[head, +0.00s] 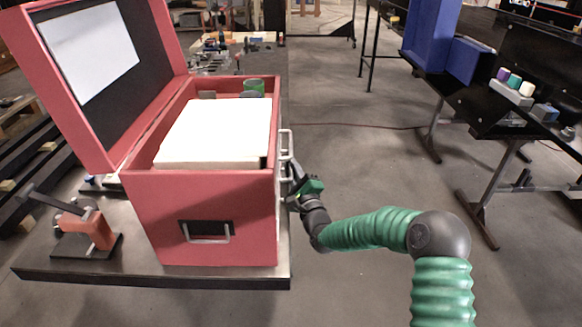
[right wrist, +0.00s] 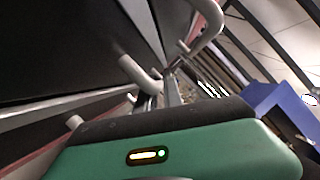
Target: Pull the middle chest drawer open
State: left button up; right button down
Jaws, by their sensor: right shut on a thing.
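The red chest (head: 200,215) stands on a table with its lid raised. Its drawer side faces right and is seen nearly edge-on. Pale drawer handles, including the upper handle (head: 287,143), stick out from that side. My right gripper (head: 293,186) is at the drawer side, below the upper handle, and shut on a drawer handle. In the right wrist view a handle (right wrist: 140,75) is close by the gripper, and another handle (right wrist: 207,28) is farther up. The fingertips are largely hidden, and no clear drawer gap shows. My left gripper is not in view.
A red clamp-like tool (head: 88,228) is on the table (head: 110,262) left of the chest. A white block (head: 215,132) fills much of the chest top. The floor right of the chest is open up to a dark bench (head: 490,120) with blue bins.

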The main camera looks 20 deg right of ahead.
jog(key=shift+a+f, duration=0.1)
jog(key=shift+f, duration=0.05)
jog(key=s+d, duration=0.3)
jog(key=d, duration=0.7)
jog(key=s+d+p, duration=0.1)
jog(key=s+d, duration=0.2)
jog(key=d, duration=0.8)
jog(key=shift+s+d+f, duration=0.1)
jog(key=c, duration=1.8)
grip_release()
jog(key=shift+o, duration=0.2)
jog(key=v, duration=1.6)
jog(key=shift+s, duration=0.4)
jog(key=shift+d, duration=0.1)
